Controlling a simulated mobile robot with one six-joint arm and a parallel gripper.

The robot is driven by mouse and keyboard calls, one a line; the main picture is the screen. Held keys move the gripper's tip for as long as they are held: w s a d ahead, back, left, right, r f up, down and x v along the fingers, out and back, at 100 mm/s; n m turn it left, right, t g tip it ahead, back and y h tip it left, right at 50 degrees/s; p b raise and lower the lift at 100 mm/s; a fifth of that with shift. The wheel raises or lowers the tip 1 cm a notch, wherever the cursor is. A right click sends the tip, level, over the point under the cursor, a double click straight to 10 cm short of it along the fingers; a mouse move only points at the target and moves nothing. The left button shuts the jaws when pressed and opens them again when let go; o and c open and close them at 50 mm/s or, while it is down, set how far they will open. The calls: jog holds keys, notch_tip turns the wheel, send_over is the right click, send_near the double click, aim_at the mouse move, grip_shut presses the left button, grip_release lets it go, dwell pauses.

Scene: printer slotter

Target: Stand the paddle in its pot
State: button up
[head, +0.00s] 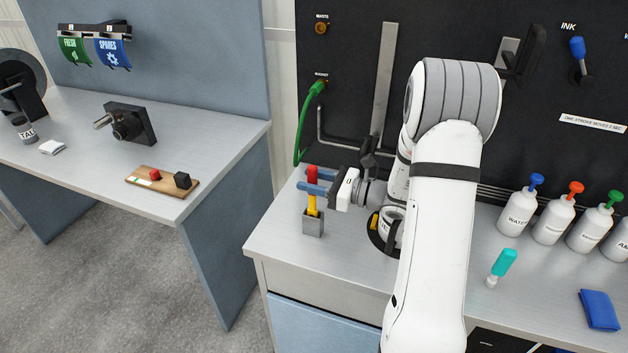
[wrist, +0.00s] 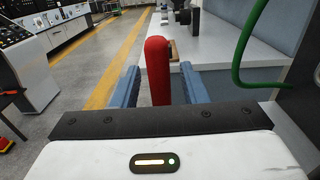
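The paddle, with a red handle (head: 312,174) and a yellow lower part (head: 312,204), stands upright at the left of the right-hand bench. Its lower end goes into the small grey pot (head: 312,226), which hides the tip. My gripper (head: 311,181) reaches in from the right with its blue fingers on either side of the handle. In the wrist view the red handle (wrist: 158,72) rises between the fingers of my gripper (wrist: 160,85). Narrow gaps show on both sides, so the gripper looks open around it.
A green hose (head: 303,125) hangs behind the pot. A teal-handled tool (head: 502,265), several bottles (head: 517,212) and a blue cloth (head: 598,310) are farther right. A gap separates the left bench (head: 215,135) from this one. The bench front beside the pot is clear.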

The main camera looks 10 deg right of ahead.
jog(key=shift+o, duration=0.2)
jog(key=b+v, duration=0.1)
jog(key=v, duration=0.6)
jog(key=shift+s+d+b, duration=0.25)
jog(key=shift+d+b, duration=0.05)
jog(key=shift+d, duration=0.05)
jog(key=s+a+r+n+g+h, duration=0.2)
jog(key=s+a+n+g+h, duration=0.3)
jog(key=s+a+n+g, duration=0.65)
jog(key=s+d+r+n+t+h, duration=0.2)
jog(key=s+d+n+t+h, duration=0.2)
jog(key=s+n+h, duration=0.6)
jog(key=shift+s+d+r+n, duration=0.35)
jog(key=shift+d+n, duration=0.2)
jog(key=shift+n, duration=1.1)
